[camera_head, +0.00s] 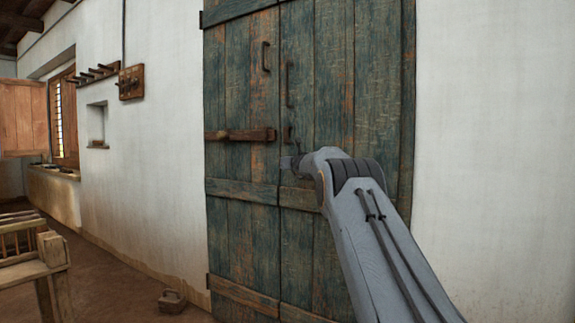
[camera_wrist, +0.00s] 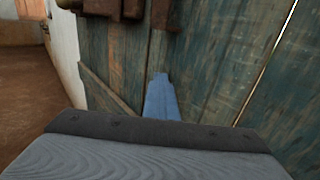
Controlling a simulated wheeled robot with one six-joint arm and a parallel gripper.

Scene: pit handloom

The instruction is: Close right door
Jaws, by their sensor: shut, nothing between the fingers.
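The right door (camera_head: 330,90) is a leaf of weathered blue-green planks with a dark upright handle (camera_head: 290,85). It looks about flush with the left door (camera_head: 238,90), with a dark seam between them. A thin bright line runs along planks at the right of the wrist view. My gripper (camera_head: 289,162) is shut and empty at the right door's seam-side edge, below the bolt; my arm hides part of the leaf. In the wrist view my gripper (camera_wrist: 160,95) points at the door planks (camera_wrist: 215,65). I cannot tell whether it touches them.
A wooden bolt (camera_head: 240,135) lies across the left door and reaches the seam. White wall (camera_head: 490,150) flanks the doorway. A peg rack (camera_head: 95,73) hangs at the left. A wooden frame (camera_head: 35,262) stands at the lower left, and a small block (camera_head: 172,301) lies on the floor.

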